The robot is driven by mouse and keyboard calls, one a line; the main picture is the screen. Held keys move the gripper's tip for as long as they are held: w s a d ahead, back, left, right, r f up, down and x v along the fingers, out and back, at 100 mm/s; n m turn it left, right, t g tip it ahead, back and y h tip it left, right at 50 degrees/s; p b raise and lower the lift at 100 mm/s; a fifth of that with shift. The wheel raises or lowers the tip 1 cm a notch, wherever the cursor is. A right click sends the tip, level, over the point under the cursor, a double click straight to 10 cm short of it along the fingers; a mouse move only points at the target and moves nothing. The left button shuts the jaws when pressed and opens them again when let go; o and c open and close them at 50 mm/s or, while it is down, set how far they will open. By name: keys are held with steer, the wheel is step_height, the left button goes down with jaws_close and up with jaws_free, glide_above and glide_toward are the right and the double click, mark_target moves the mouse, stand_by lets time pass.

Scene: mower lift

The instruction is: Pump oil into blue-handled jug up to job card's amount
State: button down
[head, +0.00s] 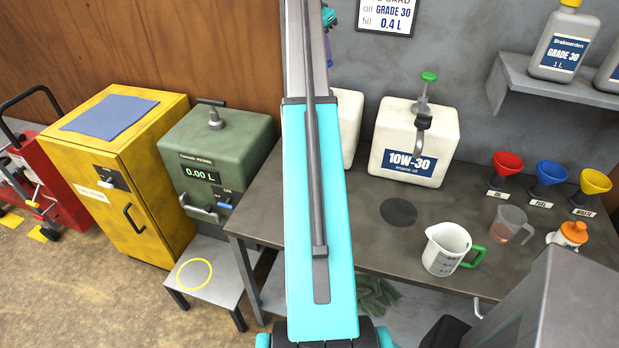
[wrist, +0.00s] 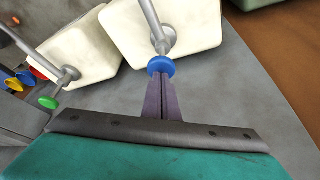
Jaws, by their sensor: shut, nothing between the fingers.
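The job card (head: 385,14) on the wall reads oil GRADE 30, fill 0.4 L. I see no blue-handled jug; my arm hides part of the bench. In the wrist view a blue pump knob (wrist: 160,65) tops the pump of a white oil container (wrist: 195,28). My gripper (wrist: 163,79) is shut and empty, its fingertips at the blue knob, seemingly touching it. In the head view that container (head: 348,122) is mostly hidden behind my arm. A white jug (head: 443,250) with a green handle stands on the bench.
A 10W-30 container (head: 418,143) with a green pump knob (head: 429,77) stands beside a dark round pad (head: 398,212). A green petrol unit (head: 216,150) reads 0.00 L.

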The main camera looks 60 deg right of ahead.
steer(key=shift+r, duration=0.65)
steer(key=shift+f+b, duration=0.65)
steer(key=shift+f, duration=2.3)
steer(key=shift+r, duration=0.15)
steer(key=shift+r+p, duration=1.4)
steer(key=shift+r, duration=1.4)
step_height(320, 180, up, 6)
steer(key=p, duration=0.2)
steer(key=shift+p, duration=0.4)
